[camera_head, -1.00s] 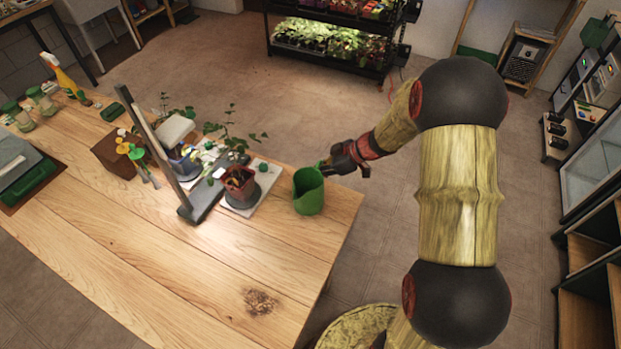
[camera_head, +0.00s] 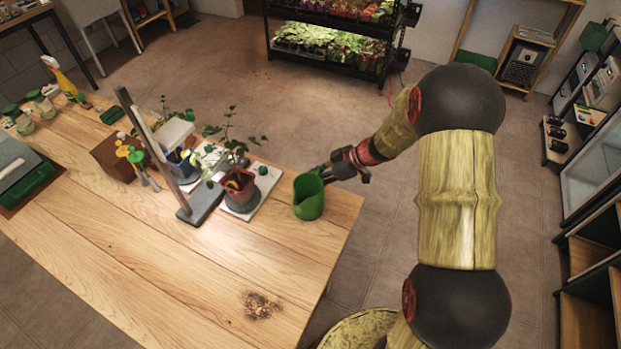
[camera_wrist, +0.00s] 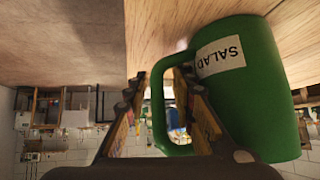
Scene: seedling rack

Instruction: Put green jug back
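The green jug (camera_head: 307,199) stands upright on the wooden table near its right edge. In the wrist view, which is upside down, the jug (camera_wrist: 255,95) fills the right side, with a white "SALAD" label and its handle toward me. My gripper (camera_head: 327,174) is level with the handle, on the jug's right side in the head view. In the wrist view my gripper (camera_wrist: 162,88) is open, its fingers on either side of the handle, one of them reaching into the handle's loop. Gaps show between handle and fingers.
A red pot (camera_head: 240,190) with a plant stands on a pale tile left of the jug, beside a grey upright stand (camera_head: 160,160). A brown box (camera_head: 113,157) and a spray bottle (camera_head: 62,78) are further left. The table's front is clear.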

